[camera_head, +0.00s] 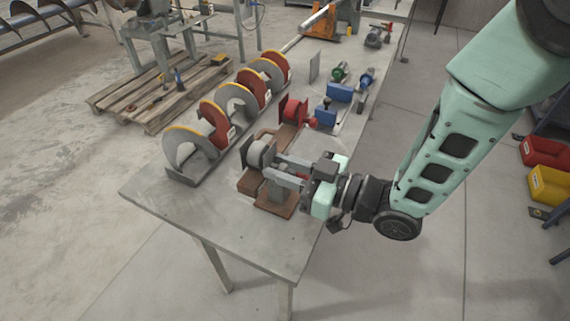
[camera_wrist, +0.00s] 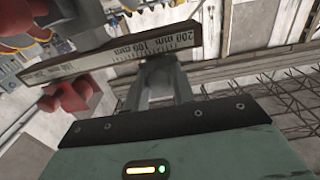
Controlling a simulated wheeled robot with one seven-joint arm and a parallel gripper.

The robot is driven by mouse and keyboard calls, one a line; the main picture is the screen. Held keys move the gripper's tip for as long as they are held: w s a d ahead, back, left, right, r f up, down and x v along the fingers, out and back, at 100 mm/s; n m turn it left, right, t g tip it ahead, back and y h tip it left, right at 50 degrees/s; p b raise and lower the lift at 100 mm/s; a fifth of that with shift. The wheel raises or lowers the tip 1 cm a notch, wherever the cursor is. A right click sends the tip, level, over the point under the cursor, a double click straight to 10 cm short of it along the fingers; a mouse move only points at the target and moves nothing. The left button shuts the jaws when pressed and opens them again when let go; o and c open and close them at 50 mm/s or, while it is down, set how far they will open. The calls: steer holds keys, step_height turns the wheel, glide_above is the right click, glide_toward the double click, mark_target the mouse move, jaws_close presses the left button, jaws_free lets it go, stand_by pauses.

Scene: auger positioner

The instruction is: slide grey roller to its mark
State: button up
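The grey roller (camera_head: 259,153) sits on a reddish-brown fixture on the table in the head view, just left of my gripper's tips. My gripper (camera_head: 271,167) points left, its two grey fingers apart. The near finger passes over a grey piece on a brown block (camera_head: 274,203); contact with the roller cannot be told. In the wrist view, grey shapes that look like my fingers (camera_wrist: 160,85) stand before a scale bar (camera_wrist: 120,52) marked 100 mm and 200 mm. The mark for the roller cannot be made out.
Auger sections with red and grey flights (camera_head: 215,120) line the table's (camera_head: 160,190) left side. A red block (camera_head: 293,110) with a red knob and blue fixtures (camera_head: 338,93) stand behind my gripper. The table's near left corner is clear. A pallet (camera_head: 160,95) lies on the floor.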

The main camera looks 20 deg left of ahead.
steer(key=shift+o, duration=1)
steer(key=shift+d+f, duration=0.1)
steer(key=shift+d, duration=0.5)
steer(key=s+d+b, duration=0.1)
steer(key=d+b, duration=0.2)
steer(key=d, duration=1.3)
steer(key=shift+s+b, duration=0.2)
steer(key=shift+b, duration=0.15)
steer(key=shift+w, duration=0.1)
